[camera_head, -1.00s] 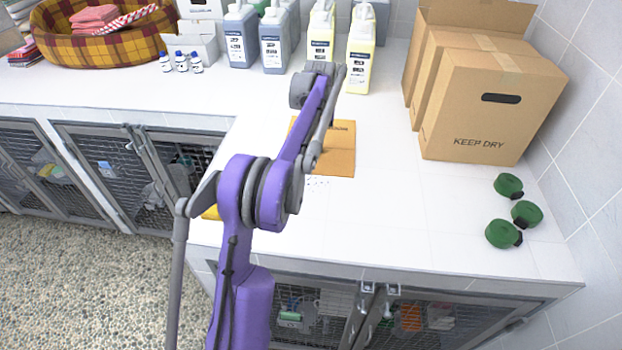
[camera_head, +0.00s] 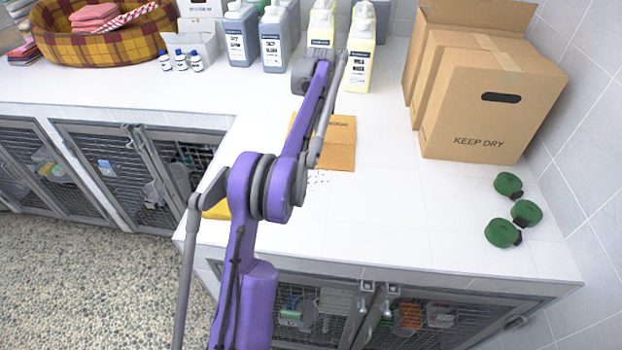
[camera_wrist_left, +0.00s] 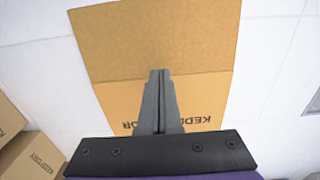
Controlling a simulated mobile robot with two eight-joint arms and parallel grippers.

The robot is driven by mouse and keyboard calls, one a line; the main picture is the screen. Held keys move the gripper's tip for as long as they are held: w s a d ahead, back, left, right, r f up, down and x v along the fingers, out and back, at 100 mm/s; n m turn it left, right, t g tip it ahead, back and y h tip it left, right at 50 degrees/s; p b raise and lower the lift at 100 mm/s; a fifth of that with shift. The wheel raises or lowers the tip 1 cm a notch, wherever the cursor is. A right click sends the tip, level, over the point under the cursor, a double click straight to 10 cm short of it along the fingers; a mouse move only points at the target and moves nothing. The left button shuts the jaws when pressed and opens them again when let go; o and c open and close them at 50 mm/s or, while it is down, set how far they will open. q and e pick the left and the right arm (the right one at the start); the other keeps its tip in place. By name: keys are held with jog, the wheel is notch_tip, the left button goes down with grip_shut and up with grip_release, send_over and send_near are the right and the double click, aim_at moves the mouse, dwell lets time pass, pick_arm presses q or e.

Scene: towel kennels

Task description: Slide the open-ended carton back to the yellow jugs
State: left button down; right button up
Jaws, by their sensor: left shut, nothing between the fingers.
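The open-ended carton (camera_head: 341,156) is orange-brown and low on the white counter, partly behind my left arm in the head view. In the left wrist view the carton (camera_wrist_left: 155,40) shows two panels, a darker and a lighter one, with upside-down lettering on the lighter. My left gripper (camera_wrist_left: 158,73) is shut and empty, its fingertips seen against the carton near the line between the panels; I cannot tell whether they touch. Two yellow jugs, one at left (camera_head: 321,30) and one at right (camera_head: 359,65), stand behind the carton with bare counter between. My right gripper is not in view.
Brown boxes (camera_head: 490,110) stand to the right, with several green rolls (camera_head: 502,233) in front. Grey-blue jugs (camera_head: 275,40) stand left of the yellow ones. A yellow item (camera_head: 216,210) is partly hidden by my arm. Small dark specks (camera_head: 318,181) lie before the carton.

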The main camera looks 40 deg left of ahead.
pick_arm(q)
jog(key=shift+r, duration=2.95)
